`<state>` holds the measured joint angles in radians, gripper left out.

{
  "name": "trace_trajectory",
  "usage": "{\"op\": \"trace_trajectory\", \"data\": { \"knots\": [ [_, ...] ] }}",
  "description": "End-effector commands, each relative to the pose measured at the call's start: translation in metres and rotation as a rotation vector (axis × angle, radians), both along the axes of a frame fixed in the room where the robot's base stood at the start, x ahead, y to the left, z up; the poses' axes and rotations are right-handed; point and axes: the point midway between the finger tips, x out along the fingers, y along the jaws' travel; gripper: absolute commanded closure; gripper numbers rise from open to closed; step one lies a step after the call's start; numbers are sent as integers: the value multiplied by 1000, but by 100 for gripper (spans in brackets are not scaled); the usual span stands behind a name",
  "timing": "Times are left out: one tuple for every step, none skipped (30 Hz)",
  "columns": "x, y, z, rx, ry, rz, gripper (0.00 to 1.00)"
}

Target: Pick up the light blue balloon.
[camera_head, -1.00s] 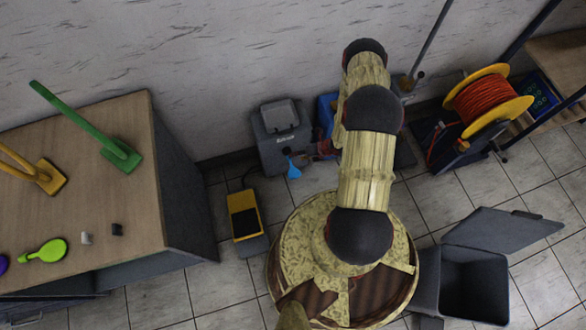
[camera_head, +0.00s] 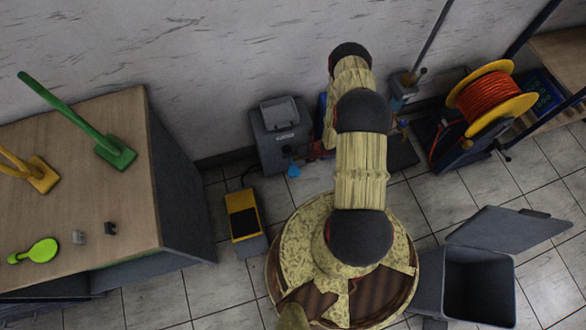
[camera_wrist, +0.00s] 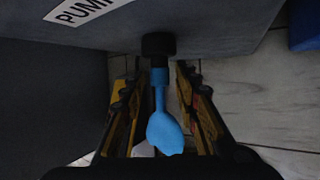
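The light blue balloon (camera_head: 293,171) hangs limp from the black nozzle on the front of the grey pump (camera_head: 275,131). In the wrist view the balloon (camera_wrist: 165,130) sits between the two fingers of my gripper (camera_wrist: 160,85), its neck up at the nozzle (camera_wrist: 158,45). The fingers are apart, with a gap visible on both sides of the balloon's neck. In the head view my gripper is mostly hidden behind my arm, just right of the balloon.
A yellow foot pedal (camera_head: 243,215) lies on the floor in front of the pump. A wooden-topped table (camera_head: 105,220) stands at left with a green balloon (camera_head: 36,251). A cable reel (camera_head: 490,98) and an open grey bin (camera_head: 478,288) are at right.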

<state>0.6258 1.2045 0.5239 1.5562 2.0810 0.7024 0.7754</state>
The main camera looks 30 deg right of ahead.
Motion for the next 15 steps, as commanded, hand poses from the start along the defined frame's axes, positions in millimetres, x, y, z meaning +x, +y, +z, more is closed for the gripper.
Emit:
{"op": "trace_trajectory", "data": {
  "knots": [
    [0,0,0,0,0,0,74],
    [0,0,0,0,0,0,76],
    [0,0,0,0,0,0,78],
    [0,0,0,0,0,0,80],
    [0,0,0,0,0,0,81],
    [0,0,0,0,0,0,84],
    [0,0,0,0,0,0,85],
    [0,0,0,0,0,0,87],
    [0,0,0,0,0,0,89],
    [0,0,0,0,0,0,90],
    [0,0,0,0,0,0,90],
    [0,0,0,0,0,0,90],
    [0,0,0,0,0,0,90],
    [0,0,0,0,0,0,90],
    [0,0,0,0,0,0,90]
  ]
}}
